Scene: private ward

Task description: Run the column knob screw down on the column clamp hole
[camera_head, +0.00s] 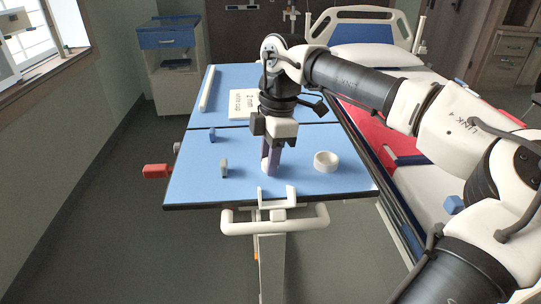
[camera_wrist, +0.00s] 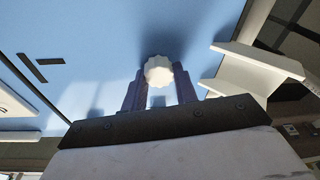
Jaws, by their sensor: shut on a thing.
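The column knob screw is a white knob with a scalloped rim (camera_wrist: 159,70), seen in the wrist view between the two purple fingertips. My gripper (camera_wrist: 159,82) is shut on it. In the head view my gripper (camera_head: 271,168) points down over the front part of the blue tabletop (camera_head: 235,190). The knob's shank is hidden in both views. A white bracket (camera_head: 277,198) stands at the table's front edge, close in front of my gripper; it also shows at the right of the wrist view (camera_wrist: 255,70). I cannot make out the column clamp hole.
A white ring (camera_head: 326,161) lies right of my gripper. A white labelled card (camera_head: 246,104) lies farther back. The bed (camera_head: 375,60) borders the table on the right.

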